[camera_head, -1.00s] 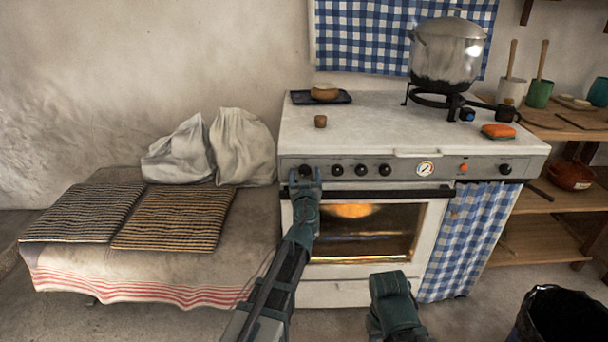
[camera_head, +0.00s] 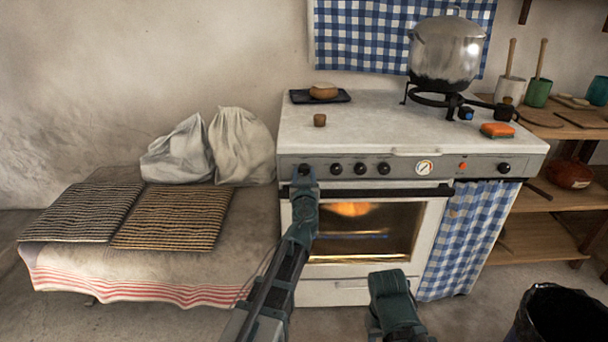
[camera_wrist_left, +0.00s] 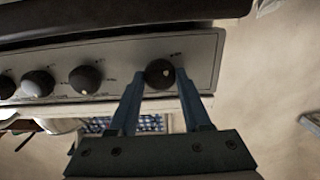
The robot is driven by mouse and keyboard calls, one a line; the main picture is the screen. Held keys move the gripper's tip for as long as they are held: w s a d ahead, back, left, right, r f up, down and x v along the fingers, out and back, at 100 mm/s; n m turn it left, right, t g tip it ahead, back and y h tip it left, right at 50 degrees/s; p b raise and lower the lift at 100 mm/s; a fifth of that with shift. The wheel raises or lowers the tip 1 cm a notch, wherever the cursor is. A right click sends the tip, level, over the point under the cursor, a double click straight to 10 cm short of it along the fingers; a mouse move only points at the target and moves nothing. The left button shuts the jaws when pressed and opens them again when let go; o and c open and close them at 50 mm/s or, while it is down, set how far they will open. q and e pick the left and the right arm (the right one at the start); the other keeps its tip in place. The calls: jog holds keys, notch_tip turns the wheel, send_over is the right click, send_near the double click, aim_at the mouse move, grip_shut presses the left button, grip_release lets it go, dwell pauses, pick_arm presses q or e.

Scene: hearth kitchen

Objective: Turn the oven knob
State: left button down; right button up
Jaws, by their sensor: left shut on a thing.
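The white oven (camera_head: 321,292) has a grey front panel with a row of black knobs. My left gripper (camera_head: 304,174) reaches up to the leftmost knob (camera_head: 304,169). In the left wrist view the two blue fingers (camera_wrist_left: 159,80) are on both sides of that black knob (camera_wrist_left: 159,74), shut on it. The knob has a small pale mark on its face. The other black knobs (camera_head: 337,169) stand to its right, clear of the gripper. My right arm shows at the bottom of the head view, but its fingers are not visible.
A dark handle bar (camera_head: 380,193) runs just below the panel, above the lit oven window (camera_head: 380,225). A pot (camera_head: 446,52) stands on a burner on top. A cushioned bench (camera_head: 255,225) stands left and a black bin (camera_head: 560,315) at the lower right.

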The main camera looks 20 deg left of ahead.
pick_arm(q)
jog(key=m, duration=0.6)
jog(key=shift+m, duration=0.4)
jog(key=m, duration=0.3)
jog(key=shift+m, duration=0.4)
jog(key=m, duration=0.3)
jog(key=shift+m, duration=0.3)
jog(key=m, duration=0.6)
jog(key=shift+f, duration=0.1)
jog(key=m, duration=0.6)
jog(key=shift+m, duration=0.4)
jog(key=shift+s, duration=0.1)
jog(key=shift+c, duration=1.8)
grip_release()
